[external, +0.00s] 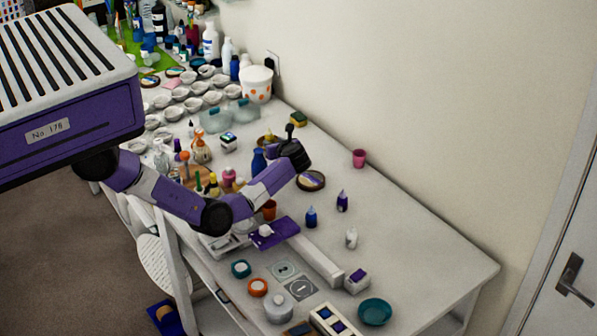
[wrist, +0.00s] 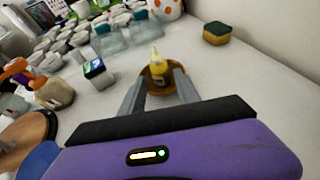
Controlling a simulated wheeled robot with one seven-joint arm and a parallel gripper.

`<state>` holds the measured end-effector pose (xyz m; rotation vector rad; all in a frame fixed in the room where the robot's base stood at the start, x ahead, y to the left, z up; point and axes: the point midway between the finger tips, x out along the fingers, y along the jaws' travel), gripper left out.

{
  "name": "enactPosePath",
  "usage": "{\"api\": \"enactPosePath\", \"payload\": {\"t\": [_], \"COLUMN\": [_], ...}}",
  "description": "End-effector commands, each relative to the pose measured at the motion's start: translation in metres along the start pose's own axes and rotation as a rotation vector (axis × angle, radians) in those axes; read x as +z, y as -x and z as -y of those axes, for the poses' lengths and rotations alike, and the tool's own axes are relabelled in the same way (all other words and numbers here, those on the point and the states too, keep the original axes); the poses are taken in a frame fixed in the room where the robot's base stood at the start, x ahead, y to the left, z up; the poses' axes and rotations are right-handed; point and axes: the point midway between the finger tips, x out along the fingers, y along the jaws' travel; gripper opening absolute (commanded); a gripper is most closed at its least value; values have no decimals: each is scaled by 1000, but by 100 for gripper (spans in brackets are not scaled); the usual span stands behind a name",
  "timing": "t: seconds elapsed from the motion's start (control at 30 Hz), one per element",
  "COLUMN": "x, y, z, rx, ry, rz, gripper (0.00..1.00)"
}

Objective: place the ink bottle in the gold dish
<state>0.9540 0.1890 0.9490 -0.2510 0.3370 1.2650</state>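A small yellow bottle (wrist: 157,70) with a pale nozzle shows in the wrist view, apparently the ink bottle. It looks upright within the rim of the gold dish (wrist: 163,92); its base contact is hard to see. My gripper (wrist: 160,80) has its two grey fingers spread, one on each side of the bottle, with visible gaps. In the external view my gripper (external: 290,152) is over the table near the wall, and the gold dish (external: 268,139) is partly hidden behind it. The yellow bottle cannot be made out clearly there.
A green-yellow sponge (wrist: 216,33) lies right of the dish. A small dark-and-white box (wrist: 98,73) and clear containers (wrist: 110,43) stand left. In the external view a blue bottle (external: 311,217) and a purple bottle (external: 342,201) stand nearer; the right table is mostly clear.

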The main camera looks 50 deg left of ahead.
Motion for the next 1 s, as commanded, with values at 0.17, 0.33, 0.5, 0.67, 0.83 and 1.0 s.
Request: {"api": "enactPosePath", "payload": {"t": [0.17, 0.33, 0.5, 0.67, 0.83, 1.0], "x": [3, 1, 0, 0, 0, 0], "y": [41, 64, 75, 76, 76, 76], "z": [1, 0, 0, 0, 0, 0], "rx": [-3, -1, 1, 1, 1, 1], "ry": [0, 0, 0, 0, 1, 0], "rz": [0, 0, 0, 0, 0, 0], "gripper": [39, 39, 39, 39, 39, 39]}}
